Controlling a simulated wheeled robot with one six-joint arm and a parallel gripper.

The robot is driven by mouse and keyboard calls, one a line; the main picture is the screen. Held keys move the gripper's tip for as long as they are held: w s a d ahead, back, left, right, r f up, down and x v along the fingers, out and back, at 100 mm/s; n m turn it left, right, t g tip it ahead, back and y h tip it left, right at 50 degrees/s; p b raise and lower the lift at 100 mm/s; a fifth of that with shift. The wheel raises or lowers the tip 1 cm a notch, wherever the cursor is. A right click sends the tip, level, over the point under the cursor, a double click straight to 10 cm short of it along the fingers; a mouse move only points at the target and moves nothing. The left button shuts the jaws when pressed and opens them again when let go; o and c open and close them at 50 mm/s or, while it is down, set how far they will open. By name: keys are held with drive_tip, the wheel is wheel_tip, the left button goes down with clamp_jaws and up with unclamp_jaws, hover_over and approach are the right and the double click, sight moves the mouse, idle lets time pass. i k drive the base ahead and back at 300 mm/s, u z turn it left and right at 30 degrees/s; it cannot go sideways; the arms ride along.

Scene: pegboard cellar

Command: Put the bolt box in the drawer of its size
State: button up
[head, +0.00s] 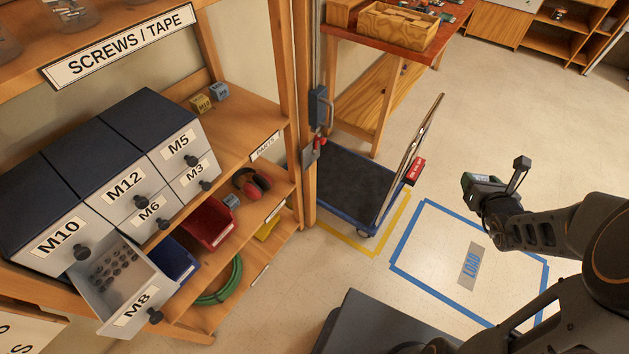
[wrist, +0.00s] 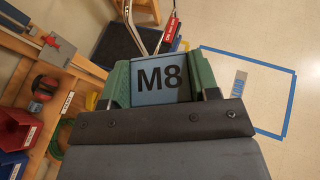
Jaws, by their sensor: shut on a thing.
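The bolt box (wrist: 160,83) is blue-grey and labelled M8, seen in the wrist view. My gripper (wrist: 157,92) is shut on it, with a green finger at each side. In the head view my gripper (head: 482,187) is held out at the right, above the floor and well away from the drawers; the box is hard to make out there. The M8 drawer (head: 128,308) stands pulled out at the bottom of the grey cabinet, with several dark bolts (head: 118,268) inside. The drawers M10 (head: 58,240), M12 (head: 125,188), M6 (head: 148,212), M5 (head: 179,145) and M3 (head: 194,175) are shut.
A yellow box (head: 200,104) and a blue box (head: 219,92) sit on the shelf beside the cabinet. Red (head: 208,224) and blue (head: 172,260) bins stand below. A wooden post (head: 297,110) and a flat cart (head: 345,188) lie between gripper and shelf. The blue-taped floor area (head: 425,250) is clear.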

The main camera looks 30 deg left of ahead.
sight(144, 279)
drive_tip(key=u, duration=0.05)
drive_tip(key=i, duration=0.95)
drive_tip(key=u, duration=3.5)
